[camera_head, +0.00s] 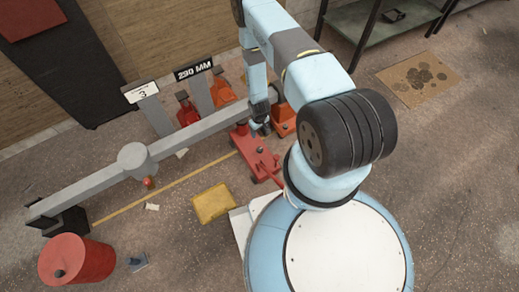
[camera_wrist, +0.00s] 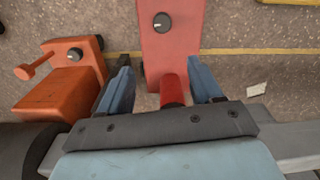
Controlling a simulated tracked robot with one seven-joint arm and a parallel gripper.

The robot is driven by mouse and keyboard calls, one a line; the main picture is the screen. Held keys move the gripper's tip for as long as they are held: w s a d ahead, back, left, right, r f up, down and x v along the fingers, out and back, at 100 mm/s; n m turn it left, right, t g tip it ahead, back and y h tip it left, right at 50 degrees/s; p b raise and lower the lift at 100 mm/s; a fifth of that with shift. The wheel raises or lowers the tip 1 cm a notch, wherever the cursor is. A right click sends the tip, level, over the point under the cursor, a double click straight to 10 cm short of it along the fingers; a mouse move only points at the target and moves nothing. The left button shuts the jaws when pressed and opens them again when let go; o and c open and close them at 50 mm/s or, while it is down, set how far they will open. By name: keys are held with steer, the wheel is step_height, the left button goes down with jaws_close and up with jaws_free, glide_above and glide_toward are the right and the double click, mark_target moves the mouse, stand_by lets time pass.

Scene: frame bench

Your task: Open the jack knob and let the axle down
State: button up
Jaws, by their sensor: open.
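The grey axle beam (camera_head: 200,131) runs diagonally across the left half of the head view, and a grey part of it shows at the right of the wrist view (camera_wrist: 292,140). A red jack (camera_head: 252,160) sits on the floor by its far end. A dark round knob with a light mark (camera_wrist: 163,22) is on the red body (camera_wrist: 175,45). My gripper (camera_wrist: 160,88) is open. A red cylinder (camera_wrist: 173,90) shows between its blue fingers; I cannot tell whether they touch it. The knob is beyond the fingertips.
An orange jack (camera_wrist: 65,90) with its own knob (camera_wrist: 75,54) is close left of my gripper. Signs read 3 (camera_head: 142,93) and 290 MM (camera_head: 194,71). A yellow pad (camera_head: 213,204) and red drum (camera_head: 75,260) are on the floor. Stained cardboard (camera_head: 418,78) lies right.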

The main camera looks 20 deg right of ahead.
mark_target(260, 149)
steer(key=f, duration=0.5)
steer(key=s+f, duration=0.1)
steer(key=f, duration=0.4)
steer(key=s+f, duration=0.1)
steer(key=f, duration=0.5)
steer(key=shift+f, duration=0.1)
steer(key=shift+c, duration=0.2)
steer(key=c, duration=1)
steer(key=shift+m, duration=1.8)
steer(key=o, duration=1)
steer(key=shift+o, duration=0.2)
